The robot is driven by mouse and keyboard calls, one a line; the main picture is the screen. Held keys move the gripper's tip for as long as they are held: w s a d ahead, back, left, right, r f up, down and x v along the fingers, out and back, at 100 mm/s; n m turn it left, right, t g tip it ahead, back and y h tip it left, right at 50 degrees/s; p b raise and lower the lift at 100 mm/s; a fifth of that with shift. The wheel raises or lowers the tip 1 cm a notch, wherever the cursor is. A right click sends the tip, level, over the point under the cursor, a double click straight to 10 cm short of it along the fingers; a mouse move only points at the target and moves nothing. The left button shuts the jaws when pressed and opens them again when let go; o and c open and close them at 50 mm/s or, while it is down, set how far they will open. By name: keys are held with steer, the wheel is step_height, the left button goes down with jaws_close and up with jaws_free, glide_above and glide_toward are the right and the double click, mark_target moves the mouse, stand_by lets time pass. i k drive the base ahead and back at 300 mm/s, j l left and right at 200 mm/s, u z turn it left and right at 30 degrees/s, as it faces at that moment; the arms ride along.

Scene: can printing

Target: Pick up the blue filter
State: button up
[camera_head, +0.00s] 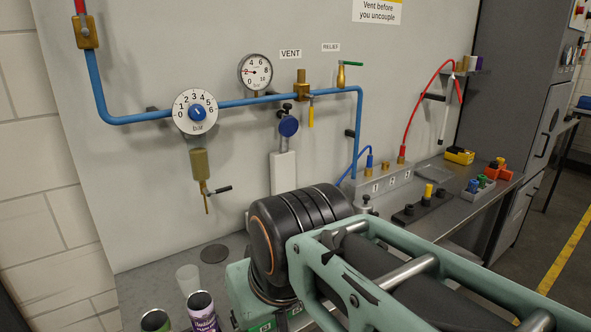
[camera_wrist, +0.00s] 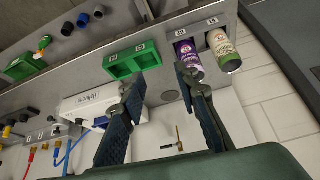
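A small blue piece (camera_head: 473,185), which looks like the blue filter, stands in a grey holder (camera_head: 474,196) on the bench at the right of the head view, beside a green piece (camera_head: 483,181). In the wrist view a blue cylinder (camera_wrist: 83,20) stands at the upper left between a dark and a grey one; I cannot tell which blue piece is the filter. My gripper (camera_wrist: 158,78) is open and empty in the wrist view, well apart from both. In the head view my arm covers the foreground and I cannot make out the fingers.
A purple can (camera_wrist: 187,58) and a green can (camera_wrist: 223,50) are near my right finger. A green tray (camera_wrist: 133,60) lies beyond the fingers. Pipes and gauges (camera_head: 195,111) line the wall panel. A red hose (camera_head: 428,95), orange part (camera_head: 497,170) and black block (camera_head: 418,214) are at the right.

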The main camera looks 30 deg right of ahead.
mark_target(473, 186)
steer(key=z, duration=2.1)
steer(key=i+l+u, duration=0.2)
steer(key=i+l, duration=0.55)
steer(key=i, duration=0.2)
steer(key=i+l+u, duration=0.2)
steer(key=i+l, duration=0.7)
steer(key=i+l+u, duration=0.15)
steer(key=i+l, duration=0.75)
steer(key=l, duration=0.15)
steer(key=i+l, duration=0.35)
